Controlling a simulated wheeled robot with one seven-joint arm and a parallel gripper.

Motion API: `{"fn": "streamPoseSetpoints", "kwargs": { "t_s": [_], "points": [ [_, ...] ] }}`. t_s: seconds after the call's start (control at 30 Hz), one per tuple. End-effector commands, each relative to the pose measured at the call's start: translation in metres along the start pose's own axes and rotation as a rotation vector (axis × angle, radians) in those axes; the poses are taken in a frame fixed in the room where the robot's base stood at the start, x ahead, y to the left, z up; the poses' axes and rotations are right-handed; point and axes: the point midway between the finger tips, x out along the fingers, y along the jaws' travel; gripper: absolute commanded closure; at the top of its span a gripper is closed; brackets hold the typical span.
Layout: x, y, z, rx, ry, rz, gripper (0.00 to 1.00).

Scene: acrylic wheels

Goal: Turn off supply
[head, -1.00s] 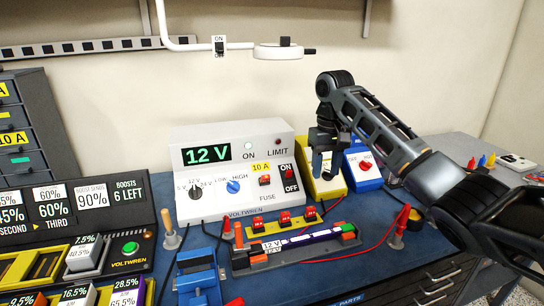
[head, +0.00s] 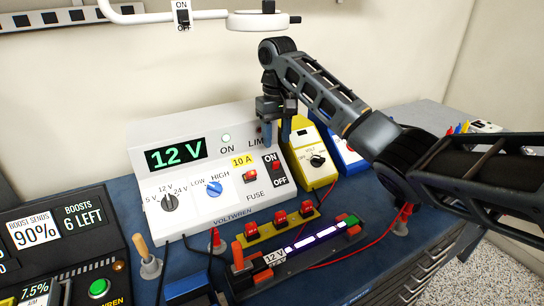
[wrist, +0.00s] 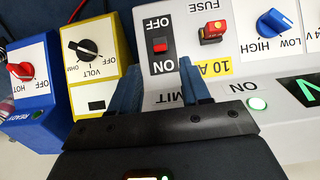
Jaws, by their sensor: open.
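The supply (head: 225,215) is a white sloped box with a lit green "12 V" display (head: 176,154) and a glowing ON lamp (head: 226,138). Its red rocker switch (head: 276,167) sits at the right of the panel, with ON above and OFF below. In the wrist view the switch (wrist: 160,45) appears upside down, just beyond and between my fingertips. My gripper (head: 276,144) is open and empty, pointing down over the supply's top right edge. Its two blue fingers also show in the wrist view (wrist: 160,70), apart from the switch.
A yellow meter (head: 302,165) and a blue box (head: 343,158) stand right of the supply. A red fuse (head: 250,176) is left of the switch. In front are a wheel-test strip with red clips (head: 280,216) and red leads. A white lamp arm (head: 260,20) hangs above.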

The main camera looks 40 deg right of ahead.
Motion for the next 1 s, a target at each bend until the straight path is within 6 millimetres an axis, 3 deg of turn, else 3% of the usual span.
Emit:
{"fn": "streamPoseSetpoints", "kwargs": {
  "t_s": [0.13,0.5,0.87,1.0],
  "points": [
    [0.024,-0.001,0.001,-0.001,-0.003,-0.003,0.53],
    [0.068,0.0,0.001,0.0,-0.003,0.0,0.53],
    [0.073,0.0,0.0,-0.001,0.0,0.0,0.53],
    [0.073,0.0,0.0,-0.001,-0.001,0.0,0.67]
  ]
}}
